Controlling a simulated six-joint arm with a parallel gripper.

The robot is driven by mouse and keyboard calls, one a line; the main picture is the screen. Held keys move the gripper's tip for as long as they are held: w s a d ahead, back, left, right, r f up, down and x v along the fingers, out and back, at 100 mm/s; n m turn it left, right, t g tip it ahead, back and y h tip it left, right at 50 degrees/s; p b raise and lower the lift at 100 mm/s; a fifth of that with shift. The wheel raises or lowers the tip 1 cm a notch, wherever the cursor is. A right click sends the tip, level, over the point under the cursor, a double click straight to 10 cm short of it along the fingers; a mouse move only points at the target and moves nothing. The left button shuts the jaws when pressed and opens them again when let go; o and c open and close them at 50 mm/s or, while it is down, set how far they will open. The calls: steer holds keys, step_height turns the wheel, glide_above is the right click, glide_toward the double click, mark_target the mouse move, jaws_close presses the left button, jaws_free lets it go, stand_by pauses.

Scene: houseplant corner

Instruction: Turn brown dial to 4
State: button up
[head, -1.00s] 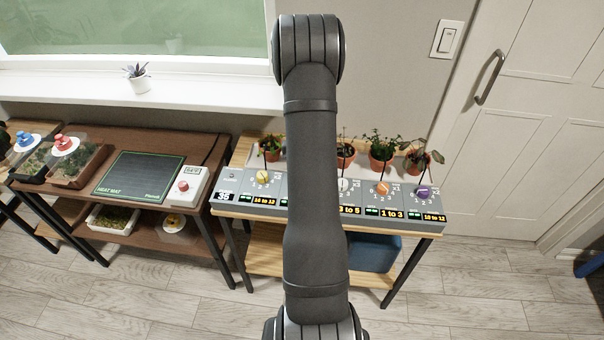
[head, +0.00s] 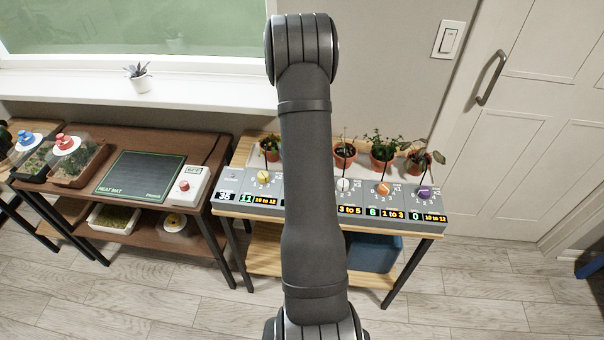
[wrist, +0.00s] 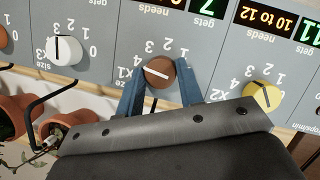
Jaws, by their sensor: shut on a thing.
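The brown dial (wrist: 158,73) sits on the grey control panel (wrist: 112,95) in the wrist view, which shows the panel upside down. My gripper (wrist: 160,78) has one blue finger on each side of the dial and is shut on it. The dial's white line slants, its left end toward the left side where the 4 is printed; the exact setting is hard to read. A green 7 (wrist: 178,3) shows on the display at the top edge, partly cut off. In the head view my arm hides the brown dial and my gripper.
A yellow dial (wrist: 262,95) and a white dial (wrist: 63,50) flank the brown one. An orange dial (head: 383,188) and a purple dial (head: 424,192) are farther right in the head view. Potted plants (head: 384,155) stand behind the panel. A heat mat (head: 143,175) lies left.

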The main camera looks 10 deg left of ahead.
steer(key=o, duration=1)
steer(key=shift+c, duration=0.2)
steer(key=v, duration=1.7)
steer(key=shift+r, duration=0.3)
steer(key=x, duration=1.7)
steer(key=shift+f, duration=0.3)
